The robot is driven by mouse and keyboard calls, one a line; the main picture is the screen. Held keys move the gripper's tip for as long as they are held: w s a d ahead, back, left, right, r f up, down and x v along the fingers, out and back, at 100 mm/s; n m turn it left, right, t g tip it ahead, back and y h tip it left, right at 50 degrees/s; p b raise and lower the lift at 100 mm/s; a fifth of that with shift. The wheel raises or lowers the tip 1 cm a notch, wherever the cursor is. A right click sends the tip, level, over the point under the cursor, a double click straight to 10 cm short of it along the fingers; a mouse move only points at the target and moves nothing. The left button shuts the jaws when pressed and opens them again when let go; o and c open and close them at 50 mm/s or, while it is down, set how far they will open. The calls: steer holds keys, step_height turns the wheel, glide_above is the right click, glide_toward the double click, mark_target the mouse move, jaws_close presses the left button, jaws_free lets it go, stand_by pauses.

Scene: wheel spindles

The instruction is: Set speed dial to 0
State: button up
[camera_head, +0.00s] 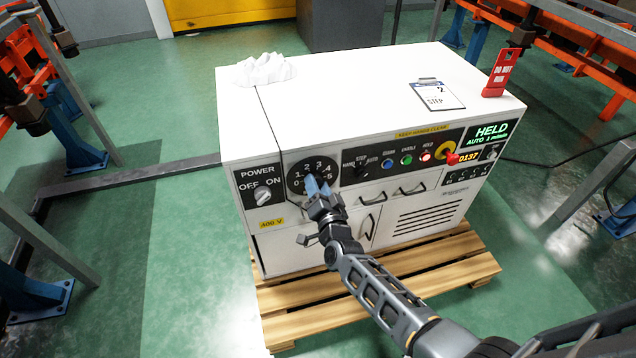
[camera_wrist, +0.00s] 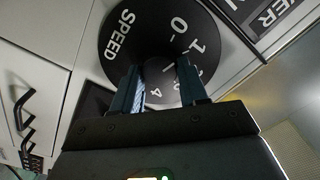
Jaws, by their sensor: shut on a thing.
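The speed dial (camera_head: 298,170) is a round black plate with white numbers on the left part of the white cabinet's front panel. In the wrist view the dial (camera_wrist: 205,22) fills the upper middle, with SPEED, 0, 1 and 4 readable. My gripper (camera_head: 317,186) is at the dial, its fingers covering the middle and lower part. In the wrist view my gripper (camera_wrist: 161,78) has its two fingers on either side of the dark knob at the dial's centre, shut on it.
The POWER switch (camera_head: 263,196) is just left of the dial. The display (camera_head: 488,134) reads HELD. The cabinet stands on a wooden pallet (camera_head: 420,270).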

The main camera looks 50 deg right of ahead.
steer(key=n+p, duration=0.1)
steer(key=n, duration=0.3)
steer(key=shift+a+n+p, duration=0.1)
steer(key=shift+n+p, duration=0.3)
steer(key=shift+f, duration=0.1)
steer(key=o, duration=1)
steer(key=shift+o, duration=0.2)
steer(key=v, duration=0.7)
steer(key=shift+s+a+p, duration=0.2)
steer(key=shift+s+p, duration=0.1)
steer(key=shift+p, duration=0.1)
